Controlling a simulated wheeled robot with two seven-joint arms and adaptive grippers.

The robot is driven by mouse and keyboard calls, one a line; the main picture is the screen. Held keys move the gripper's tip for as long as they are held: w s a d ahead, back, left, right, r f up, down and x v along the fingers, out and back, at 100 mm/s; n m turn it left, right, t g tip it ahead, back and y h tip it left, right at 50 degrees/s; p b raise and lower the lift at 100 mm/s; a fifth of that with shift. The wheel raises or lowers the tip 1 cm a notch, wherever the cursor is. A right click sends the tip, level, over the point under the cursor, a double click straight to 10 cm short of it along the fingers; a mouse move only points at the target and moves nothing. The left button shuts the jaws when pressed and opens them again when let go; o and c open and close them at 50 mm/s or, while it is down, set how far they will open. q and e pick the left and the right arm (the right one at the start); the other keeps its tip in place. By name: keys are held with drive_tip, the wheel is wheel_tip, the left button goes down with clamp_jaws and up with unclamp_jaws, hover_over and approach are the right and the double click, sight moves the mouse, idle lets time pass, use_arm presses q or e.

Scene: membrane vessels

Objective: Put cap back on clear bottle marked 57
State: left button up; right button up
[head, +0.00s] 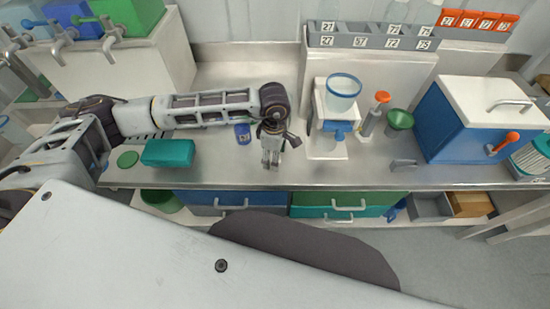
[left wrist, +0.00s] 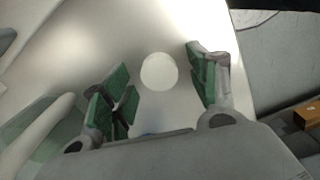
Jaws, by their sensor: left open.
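My left gripper (head: 270,160) hangs over the front part of the metal counter, pointing down. In the left wrist view its two green-padded fingers (left wrist: 160,82) are spread apart and hold nothing. A pale round disc (left wrist: 159,71) lies on the counter below, in the gap between the fingertips. It looks like a cap, but I cannot tell for sure, and I cannot make it out in the head view. A small blue container (head: 243,134) with a white label stands just left of the gripper; its number is too small to read surely. I cannot identify the clear bottle marked 57. My right gripper is out of view.
A rack (head: 365,41) with number labels, one reading 57, stands at the back. A blue-and-white stand with a clear vessel (head: 343,88) is right of the gripper. A teal box (head: 168,153) lies to the left. A blue cooler-like box (head: 470,118) stands right.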

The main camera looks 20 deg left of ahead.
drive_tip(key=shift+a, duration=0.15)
use_arm(q)
drive_tip(key=c, duration=0.8)
drive_tip(key=shift+r, duration=0.15)
wheel_tip(320, 180, up, 8)
drive_tip(key=shift+f+b, duration=0.1)
drive_tip(key=shift+b, duration=0.4)
wheel_tip(320, 180, up, 2)
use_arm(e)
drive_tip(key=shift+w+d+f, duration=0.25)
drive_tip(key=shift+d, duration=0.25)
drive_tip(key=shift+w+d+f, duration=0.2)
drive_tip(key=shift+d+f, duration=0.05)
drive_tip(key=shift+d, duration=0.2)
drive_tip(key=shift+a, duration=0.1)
